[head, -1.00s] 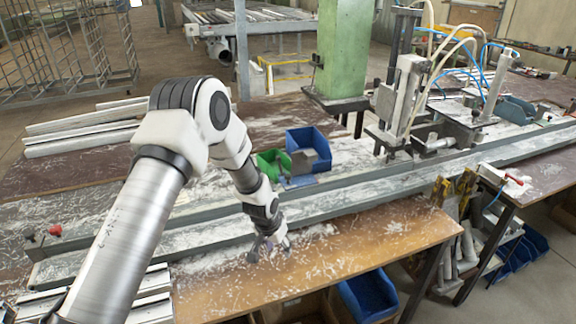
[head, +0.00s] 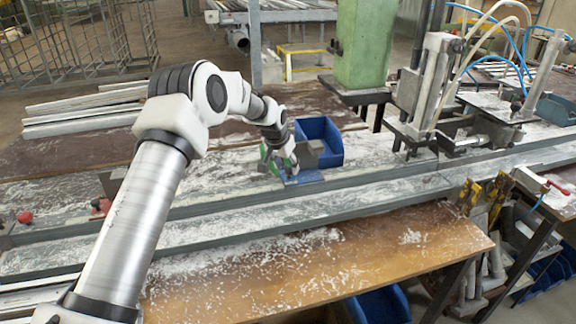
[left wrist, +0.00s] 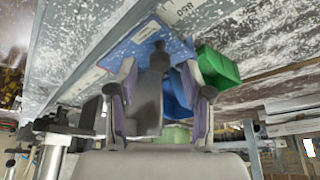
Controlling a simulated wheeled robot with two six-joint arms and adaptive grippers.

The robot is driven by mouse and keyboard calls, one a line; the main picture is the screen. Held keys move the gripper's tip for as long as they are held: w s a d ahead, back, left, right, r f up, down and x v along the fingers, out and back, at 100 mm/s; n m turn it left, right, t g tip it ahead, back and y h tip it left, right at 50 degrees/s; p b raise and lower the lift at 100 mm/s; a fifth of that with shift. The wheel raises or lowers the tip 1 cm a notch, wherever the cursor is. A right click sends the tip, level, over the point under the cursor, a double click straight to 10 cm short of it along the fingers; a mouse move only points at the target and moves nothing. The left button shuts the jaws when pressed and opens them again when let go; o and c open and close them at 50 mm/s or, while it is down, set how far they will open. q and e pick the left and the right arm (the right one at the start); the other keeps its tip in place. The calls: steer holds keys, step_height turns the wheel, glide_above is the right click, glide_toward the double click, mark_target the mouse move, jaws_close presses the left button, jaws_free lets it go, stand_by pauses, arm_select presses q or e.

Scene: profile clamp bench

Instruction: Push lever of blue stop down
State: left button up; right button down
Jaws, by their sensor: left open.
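The blue stop shows as a blue plate (head: 303,178) with a grey block (head: 309,156) on it, beside the long rail. In the left wrist view the blue plate (left wrist: 128,50) lies beyond the fingertips. A grey upright part with a dark rounded tip (left wrist: 158,60), which looks like the lever, shows between the fingers. My left gripper (head: 280,170) is open and hangs just left of the grey block. In the left wrist view the two fingers (left wrist: 160,90) stand apart on either side of the grey part. I cannot tell whether they touch it. My right gripper is not in view.
A blue bin (head: 322,136) stands right behind the stop. A green bin (left wrist: 217,68) is close by, mostly hidden by my gripper in the head view. A clamp machine (head: 432,85) stands right along the rail (head: 380,187).

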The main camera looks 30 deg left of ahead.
mark_target(289, 169)
arm_select(q)
steer(key=x, duration=0.3)
steer(key=shift+w+r, duration=0.2)
steer(key=shift+w, duration=0.1)
steer(key=shift+s+r, duration=0.3)
steer(key=shift+s, duration=0.05)
steer(key=shift+s+r, duration=0.15)
steer(key=c, duration=0.4)
steer(key=shift+d, duration=0.15)
jaws_close()
